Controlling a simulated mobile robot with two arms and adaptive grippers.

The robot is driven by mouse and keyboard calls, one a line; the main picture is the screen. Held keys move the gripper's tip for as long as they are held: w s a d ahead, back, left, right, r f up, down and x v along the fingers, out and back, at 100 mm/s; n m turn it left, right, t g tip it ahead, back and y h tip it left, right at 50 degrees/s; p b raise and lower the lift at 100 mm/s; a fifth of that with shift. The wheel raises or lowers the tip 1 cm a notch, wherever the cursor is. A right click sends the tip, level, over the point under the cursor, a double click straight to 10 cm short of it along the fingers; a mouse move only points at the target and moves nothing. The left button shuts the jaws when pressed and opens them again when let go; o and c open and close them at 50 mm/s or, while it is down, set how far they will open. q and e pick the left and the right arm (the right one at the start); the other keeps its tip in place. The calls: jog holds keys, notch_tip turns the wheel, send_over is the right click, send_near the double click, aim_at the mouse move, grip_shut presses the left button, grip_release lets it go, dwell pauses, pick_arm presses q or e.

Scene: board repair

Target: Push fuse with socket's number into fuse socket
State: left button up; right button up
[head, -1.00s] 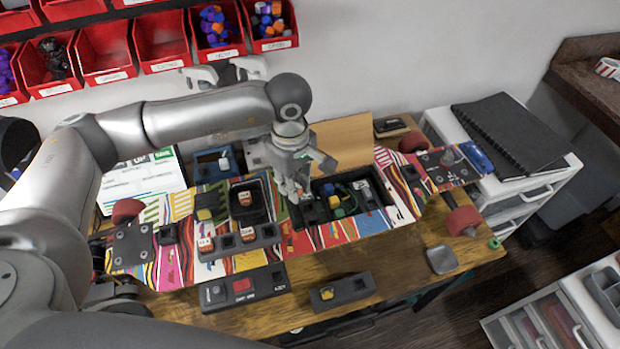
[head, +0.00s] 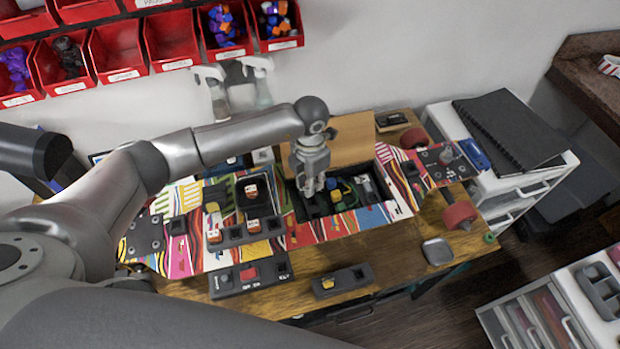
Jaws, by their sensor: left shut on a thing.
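A long board with a colourful striped deck (head: 348,224) lies across the wooden table. Its open dark compartment (head: 377,209) holds coloured wires and parts. My left gripper (head: 314,192) points down at the left part of this compartment, shut on a small fuse that its fingers mostly hide. I cannot tell whether the fuse touches a socket. Socket numbers are too small to read. A dark holder (head: 233,240) left of the compartment carries white-and-orange fuses (head: 214,235). Another such fuse (head: 252,191) sits in a dark square tray behind. My right gripper is not in view.
A dark block with a red button (head: 249,274) and a small block with a yellow part (head: 328,283) lie at the table's front. Red bins (head: 168,41) hang on the back wall. White drawers (head: 510,195) with a black notebook (head: 508,130) stand right.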

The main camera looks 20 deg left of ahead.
pick_arm(q)
jog(key=shift+f+b, duration=1.15)
jog(key=shift+f, duration=0.8)
jog(key=shift+f+b, duration=0.5)
jog(key=shift+f, duration=0.05)
jog(key=shift+b, duration=0.3)
jog(key=shift+f+b, duration=1)
jog(key=shift+b, duration=0.2)
dwell(1.2)
jog(key=o, duration=0.9)
